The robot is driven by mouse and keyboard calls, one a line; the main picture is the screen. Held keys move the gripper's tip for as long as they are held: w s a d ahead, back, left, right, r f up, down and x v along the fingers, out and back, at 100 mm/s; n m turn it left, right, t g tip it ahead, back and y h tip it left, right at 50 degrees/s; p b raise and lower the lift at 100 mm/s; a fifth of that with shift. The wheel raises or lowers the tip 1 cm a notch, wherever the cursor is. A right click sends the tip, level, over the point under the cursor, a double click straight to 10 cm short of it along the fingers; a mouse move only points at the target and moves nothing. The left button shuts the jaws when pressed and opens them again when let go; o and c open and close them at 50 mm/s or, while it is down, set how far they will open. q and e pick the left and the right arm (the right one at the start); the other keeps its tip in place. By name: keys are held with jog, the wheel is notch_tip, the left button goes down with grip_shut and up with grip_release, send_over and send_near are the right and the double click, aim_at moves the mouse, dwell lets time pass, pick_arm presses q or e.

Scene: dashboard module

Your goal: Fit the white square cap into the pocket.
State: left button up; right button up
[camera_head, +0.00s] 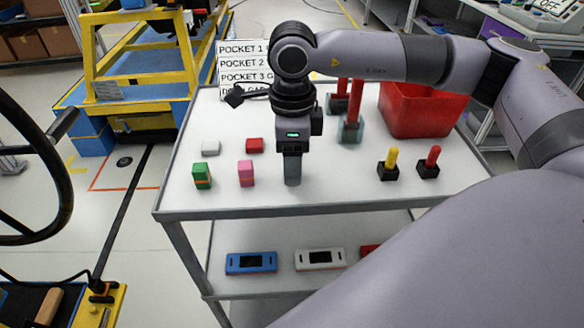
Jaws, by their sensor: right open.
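The white square cap (210,147) lies on the white tabletop of the cart, towards its left side. My right gripper (292,182) points down over the middle of the table, to the right of the white cap and apart from it. Its fingers are seen edge-on and it is open, with nothing visible between them. I cannot pick out the pocket in this view. My left gripper is not in view.
A red square cap (254,145), a green block (202,175) and a pink block (246,173) stand near the white cap. A yellow-topped peg (391,160), a red-topped peg (431,160) and a red bin (420,112) are at right. A steering wheel (62,170) is at far left.

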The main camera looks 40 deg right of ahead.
jog(key=shift+f, duration=0.7)
jog(key=c, duration=1)
